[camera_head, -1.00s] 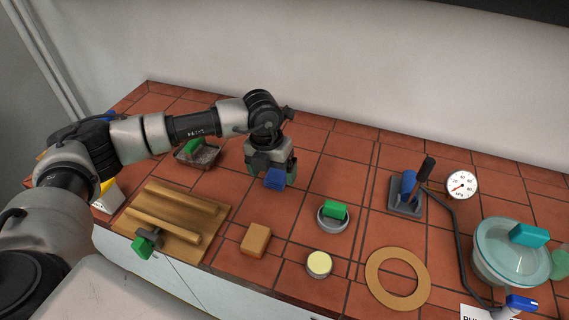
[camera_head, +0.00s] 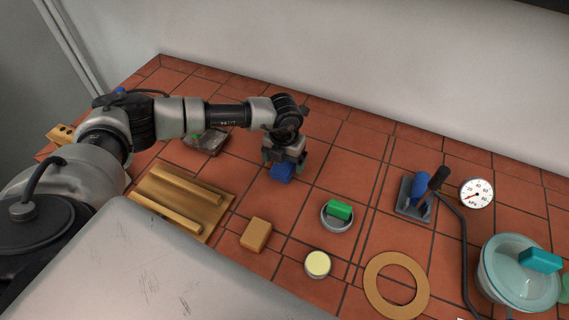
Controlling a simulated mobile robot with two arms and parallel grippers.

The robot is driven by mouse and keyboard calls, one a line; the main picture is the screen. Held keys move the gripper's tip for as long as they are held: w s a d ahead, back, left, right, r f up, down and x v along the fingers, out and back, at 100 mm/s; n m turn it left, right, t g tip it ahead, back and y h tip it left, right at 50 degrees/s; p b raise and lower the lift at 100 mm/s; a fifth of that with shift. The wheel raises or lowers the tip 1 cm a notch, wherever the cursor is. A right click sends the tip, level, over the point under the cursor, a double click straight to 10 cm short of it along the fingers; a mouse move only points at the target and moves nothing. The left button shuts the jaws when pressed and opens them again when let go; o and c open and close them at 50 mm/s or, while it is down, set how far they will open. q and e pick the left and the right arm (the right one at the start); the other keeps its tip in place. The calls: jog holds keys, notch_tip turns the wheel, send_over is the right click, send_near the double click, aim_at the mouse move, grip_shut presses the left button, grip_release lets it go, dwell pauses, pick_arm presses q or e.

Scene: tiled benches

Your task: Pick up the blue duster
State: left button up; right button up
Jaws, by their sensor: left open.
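A small blue block, which looks like the blue duster (camera_head: 281,172), is on the red tiled bench at the middle of the view. My left gripper (camera_head: 285,161) points down directly over it, with its fingers apart. The blue block shows at the lower front of the fingers and its upper part is hidden by the gripper. I cannot tell whether the fingers touch it. My right gripper is not in view.
A tan block (camera_head: 256,234), a grey bowl with a green block (camera_head: 339,210) and a round yellow-topped tin (camera_head: 317,264) lie nearer. A wooden board with bars (camera_head: 215,187) is to the left. A blue-handled tool (camera_head: 420,187), a gauge (camera_head: 477,194) and a glass bowl (camera_head: 491,288) are to the right.

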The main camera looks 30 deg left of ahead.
pick_arm(q)
notch_tip(320, 180, down, 2)
jog(key=shift+f, duration=0.3)
jog(key=shift+c, duration=0.7)
jog(key=c, duration=0.9)
jog(key=shift+o, duration=0.2)
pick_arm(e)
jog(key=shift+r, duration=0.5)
